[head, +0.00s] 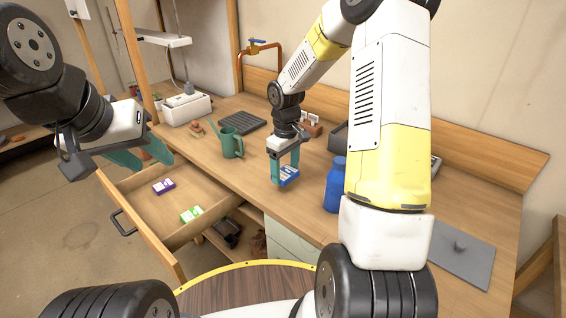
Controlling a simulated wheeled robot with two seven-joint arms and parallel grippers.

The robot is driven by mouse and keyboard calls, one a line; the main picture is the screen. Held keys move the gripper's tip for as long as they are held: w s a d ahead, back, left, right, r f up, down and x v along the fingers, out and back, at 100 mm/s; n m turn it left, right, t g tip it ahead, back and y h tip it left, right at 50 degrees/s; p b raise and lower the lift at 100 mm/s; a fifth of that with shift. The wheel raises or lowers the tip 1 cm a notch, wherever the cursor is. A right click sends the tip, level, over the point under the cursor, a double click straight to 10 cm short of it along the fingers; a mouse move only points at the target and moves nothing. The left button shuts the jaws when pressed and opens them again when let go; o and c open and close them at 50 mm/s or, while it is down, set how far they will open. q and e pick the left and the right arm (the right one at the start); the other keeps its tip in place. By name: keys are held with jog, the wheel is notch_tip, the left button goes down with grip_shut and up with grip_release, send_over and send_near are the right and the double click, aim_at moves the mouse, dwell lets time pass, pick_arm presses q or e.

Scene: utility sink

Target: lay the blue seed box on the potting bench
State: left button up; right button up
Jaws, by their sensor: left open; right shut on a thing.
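The blue seed box (289,176) is a small blue and white packet. My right gripper (286,178) points down and is shut on it. The box is over the front part of the potting bench (300,212), close to its surface; I cannot tell whether it touches. The teal fingers hide part of it. My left gripper (146,158) is open and empty, above the left side of the open drawer (168,207).
A purple box (164,186) and a green box (191,214) lie in the drawer. A green watering can (230,142) stands left of my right gripper, a blue bottle (335,186) right of it. A dark seed tray (242,123) lies behind. A grey board (455,252) lies at right.

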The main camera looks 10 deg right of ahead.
aim_at(291, 169)
jog(key=shift+w+d+f, duration=0.15)
jog(key=shift+w+d, duration=0.65)
jog(key=shift+d, duration=0.3)
jog(key=shift+f, duration=1.7)
jog(key=shift+f, duration=0.2)
jog(key=o, duration=1.3)
jog(key=shift+r, duration=0.1)
